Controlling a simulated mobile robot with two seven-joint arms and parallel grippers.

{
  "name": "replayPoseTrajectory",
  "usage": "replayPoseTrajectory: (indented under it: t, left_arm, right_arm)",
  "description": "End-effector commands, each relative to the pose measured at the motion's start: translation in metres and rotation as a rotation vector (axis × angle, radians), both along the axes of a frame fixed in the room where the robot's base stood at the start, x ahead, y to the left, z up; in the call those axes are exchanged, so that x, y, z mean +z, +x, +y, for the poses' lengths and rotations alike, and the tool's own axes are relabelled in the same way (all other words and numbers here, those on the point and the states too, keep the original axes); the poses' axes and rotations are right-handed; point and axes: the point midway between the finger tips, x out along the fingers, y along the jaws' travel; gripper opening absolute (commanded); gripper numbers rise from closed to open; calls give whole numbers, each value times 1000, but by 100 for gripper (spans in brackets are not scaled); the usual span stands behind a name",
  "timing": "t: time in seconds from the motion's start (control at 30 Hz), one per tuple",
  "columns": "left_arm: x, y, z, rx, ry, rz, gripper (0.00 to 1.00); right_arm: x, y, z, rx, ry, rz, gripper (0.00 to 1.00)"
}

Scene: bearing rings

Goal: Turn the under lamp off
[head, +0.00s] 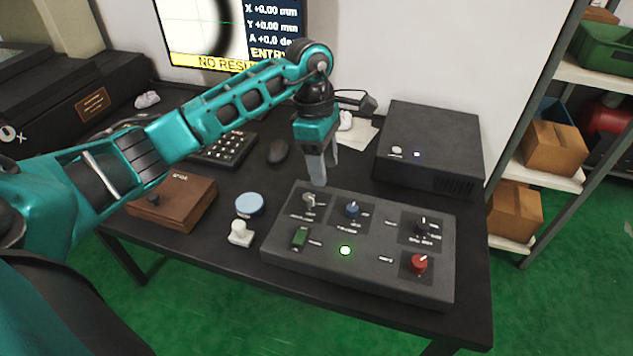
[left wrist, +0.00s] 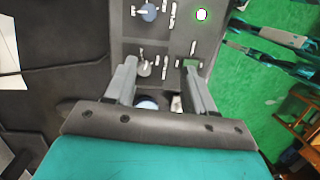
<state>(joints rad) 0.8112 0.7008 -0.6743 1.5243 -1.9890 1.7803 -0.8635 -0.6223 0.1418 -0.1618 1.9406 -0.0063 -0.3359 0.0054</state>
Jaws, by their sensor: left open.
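A grey control box (head: 330,270) stands on the dark table. On its top are a grey lever-like knob (head: 309,200), a blue knob (head: 351,209), a black knob (head: 423,227), a red knob (head: 418,263), a green rocker switch (head: 299,238) and a glowing green light (head: 345,250). The labels are too small to read. My left gripper (head: 318,182) is open and empty, pointing down above the box's back edge near the grey knob. In the left wrist view, the grey knob (left wrist: 145,66) and green switch (left wrist: 192,63) lie near its fingertips (left wrist: 161,70). My right gripper is out of view.
A black box (head: 430,145) stands behind the control box.

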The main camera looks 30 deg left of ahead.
Motion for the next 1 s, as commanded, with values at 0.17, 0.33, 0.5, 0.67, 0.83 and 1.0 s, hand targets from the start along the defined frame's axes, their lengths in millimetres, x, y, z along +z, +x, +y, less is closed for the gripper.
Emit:
replayPoseTrajectory:
  t: [0.17,0.33,0.5,0.67,0.83,1.0]
  left_arm:
    - [17,5,40,-2,163,4,54]
    - [0,4,43,-2,174,10,54]
    - [-35,2,42,-3,172,12,54]
    - [-68,1,41,-1,170,10,54]
    - [-94,1,41,-2,170,7,54]
    - [-107,0,41,-2,170,6,54]
  right_arm:
    - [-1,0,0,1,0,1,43]
    - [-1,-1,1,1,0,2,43]
    - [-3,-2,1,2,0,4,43]
    - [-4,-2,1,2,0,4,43]
    - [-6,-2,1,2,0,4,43]
    - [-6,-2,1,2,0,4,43]
